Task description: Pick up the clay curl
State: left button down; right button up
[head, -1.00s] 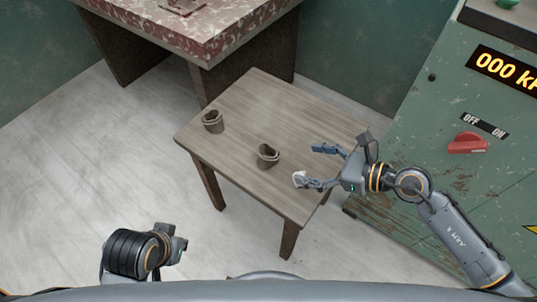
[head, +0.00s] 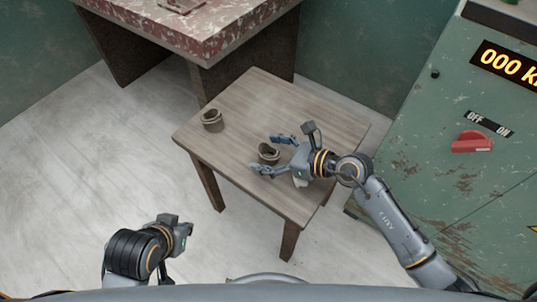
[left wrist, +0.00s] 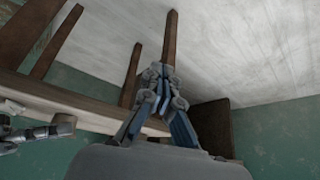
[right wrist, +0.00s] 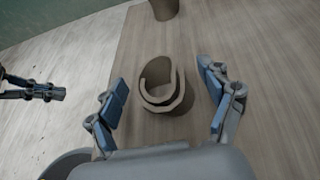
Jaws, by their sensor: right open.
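A grey-brown clay curl (head: 268,155), a rolled strip standing on end, sits on the wooden table. In the right wrist view the curl (right wrist: 180,98) shows its open spiral top. My right gripper (head: 269,153) is open, with one finger on each side of the curl. In the right wrist view there are gaps between both fingers and the curl. A second similar clay piece (head: 212,122) stands near the table's left edge; its lower part shows at the top of the right wrist view (right wrist: 165,8). My left gripper (left wrist: 163,72) is shut and empty, low at the left, away from the table.
The small wooden table (head: 262,97) is mostly bare. A small white item (head: 300,181) shows partly beneath my right gripper. A red-and-white speckled bench (head: 215,32) stands behind. A green machine cabinet (head: 450,125) with a red switch (head: 472,142) stands at the right.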

jog(key=c, duration=1.3)
jog(key=shift+r, duration=0.2)
